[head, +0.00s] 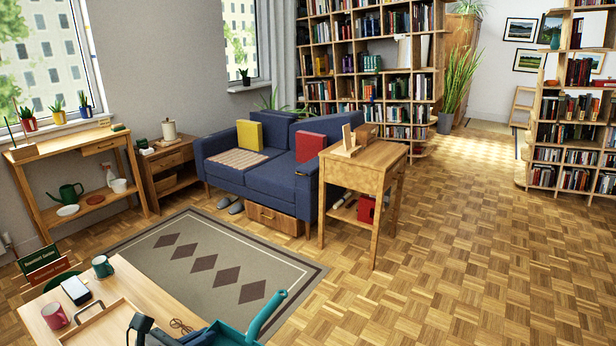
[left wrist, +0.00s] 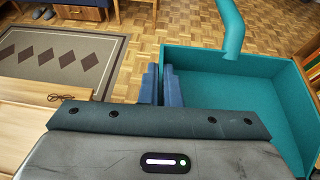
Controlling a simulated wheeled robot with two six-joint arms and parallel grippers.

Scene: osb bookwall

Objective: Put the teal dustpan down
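The teal dustpan (head: 232,332) is at the bottom edge of the head view, its handle (head: 268,312) pointing up and right. It fills the right half of the left wrist view (left wrist: 225,90), its tray open toward me. My left gripper (head: 150,333) is at the dustpan's left side. In the left wrist view its two blue fingers (left wrist: 161,84) are close together, pinching the dustpan's left side wall. The low wooden table (head: 128,285) is left of the dustpan. I cannot tell whether the dustpan touches it. My right gripper is not in view.
Beyond lie a grey rug (head: 215,250) and a blue sofa (head: 262,182). The parquet floor (head: 450,270) on the right is clear.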

